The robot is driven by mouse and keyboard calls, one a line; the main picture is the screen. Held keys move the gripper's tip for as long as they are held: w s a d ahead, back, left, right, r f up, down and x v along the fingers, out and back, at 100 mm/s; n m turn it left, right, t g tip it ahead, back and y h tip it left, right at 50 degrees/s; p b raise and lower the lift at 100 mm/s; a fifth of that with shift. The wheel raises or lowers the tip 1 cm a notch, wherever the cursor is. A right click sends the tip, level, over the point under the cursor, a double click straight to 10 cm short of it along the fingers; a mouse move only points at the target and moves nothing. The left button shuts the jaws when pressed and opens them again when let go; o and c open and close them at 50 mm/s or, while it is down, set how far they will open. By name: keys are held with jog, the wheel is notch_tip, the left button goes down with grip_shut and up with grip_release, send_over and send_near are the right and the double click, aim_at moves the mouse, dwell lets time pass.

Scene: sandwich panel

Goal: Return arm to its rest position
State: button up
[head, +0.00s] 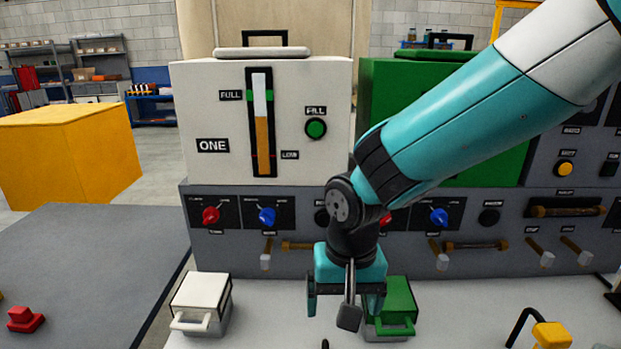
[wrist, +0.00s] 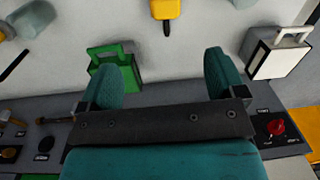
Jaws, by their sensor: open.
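My gripper (head: 344,303) hangs below my teal arm, pointing down over the white counter, in front of the panel. In the wrist view my gripper's two teal fingers (wrist: 163,78) stand wide apart with nothing between them. The green lidded box with a handle (head: 398,308) sits on the counter just behind and to the right of the fingers, partly hidden by them. It also shows in the wrist view (wrist: 127,75), partly behind the left finger. The white lidded box (head: 201,302) stands clear to the left.
The grey control panel (head: 300,215) has knobs and levers, with the white machine (head: 200,110) marked ONE and a green machine (head: 380,100) above it. A yellow object (head: 551,335) stands at the right front.

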jog(key=s+d+r+n+y, duration=0.1)
jog(key=s+d+r+n, duration=0.2)
jog(key=s, duration=0.4)
jog(key=s+d+r+n+y, duration=0.2)
jog(key=s+d+r+n, duration=0.1)
jog(key=s+d+r, duration=0.3)
jog(key=shift+s+d+r+n+y, duration=0.25)
jog(key=shift+s+r+n+y, duration=0.05)
jog(key=shift+s+r, duration=0.7)
